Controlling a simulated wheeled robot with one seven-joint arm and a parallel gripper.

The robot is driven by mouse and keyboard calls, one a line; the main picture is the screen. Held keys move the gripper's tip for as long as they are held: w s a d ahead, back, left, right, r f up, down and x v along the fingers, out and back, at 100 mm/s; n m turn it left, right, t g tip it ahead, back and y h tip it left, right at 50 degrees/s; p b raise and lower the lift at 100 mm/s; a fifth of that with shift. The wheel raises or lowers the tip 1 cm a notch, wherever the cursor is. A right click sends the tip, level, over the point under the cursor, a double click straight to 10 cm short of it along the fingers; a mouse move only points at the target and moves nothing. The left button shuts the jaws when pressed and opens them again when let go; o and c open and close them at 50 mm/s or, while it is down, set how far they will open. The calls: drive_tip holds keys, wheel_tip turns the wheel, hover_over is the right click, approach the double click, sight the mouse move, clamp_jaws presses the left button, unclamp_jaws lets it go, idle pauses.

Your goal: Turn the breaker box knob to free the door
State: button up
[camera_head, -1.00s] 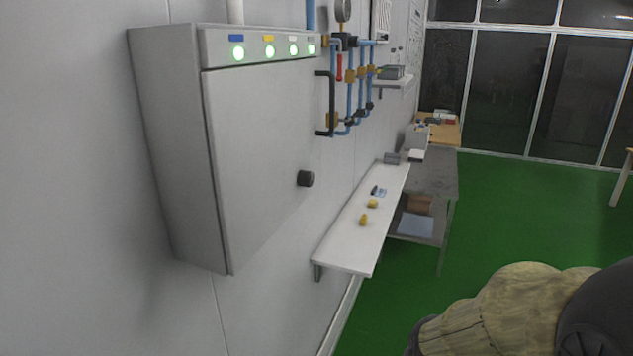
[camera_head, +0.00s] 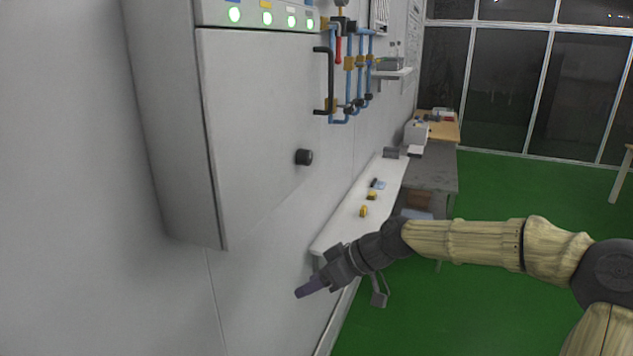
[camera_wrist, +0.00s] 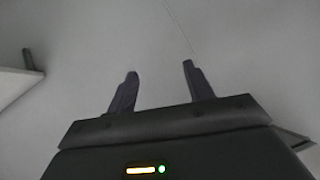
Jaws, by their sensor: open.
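The grey breaker box (camera_head: 255,110) hangs on the wall at the left in the head view, its door shut. Its dark round knob (camera_head: 304,157) sits low on the door near the right edge. My gripper (camera_head: 304,291) is below the knob and the box, apart from both, in front of the wall. In the wrist view my gripper (camera_wrist: 160,78) has its two fingers spread with nothing between them.
A white shelf (camera_head: 335,235) with small yellow items runs along the wall beside my forearm. The green floor (camera_head: 520,195) at right is open.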

sight(310, 159)
drive_tip(key=w+d+r+n+t+y+b, duration=0.1)
drive_tip(key=d+r+n+t+y, duration=0.1)
drive_tip(key=d+r, duration=0.6)
drive_tip(key=w+d+r+n+t+y+b, duration=0.1)
drive_tip(key=d+r+y, duration=0.4)
drive_tip(key=r, duration=1)
drive_tip(key=d+t, duration=0.1)
drive_tip(key=d, duration=0.2)
drive_tip(key=shift+w+d+r+n+t, duration=0.2)
drive_tip(key=shift+w+r+n+t, duration=0.1)
drive_tip(key=shift+w+n, duration=0.1)
drive_tip(key=p+x, duration=0.6)
drive_tip(key=x, duration=1.1)
drive_tip(key=shift+w+a, duration=0.15)
drive_tip(key=shift+a, duration=0.05)
drive_tip(key=shift+f, duration=0.1)
drive_tip(key=shift+c, duration=0.2)
drive_tip(key=c, duration=0.9)
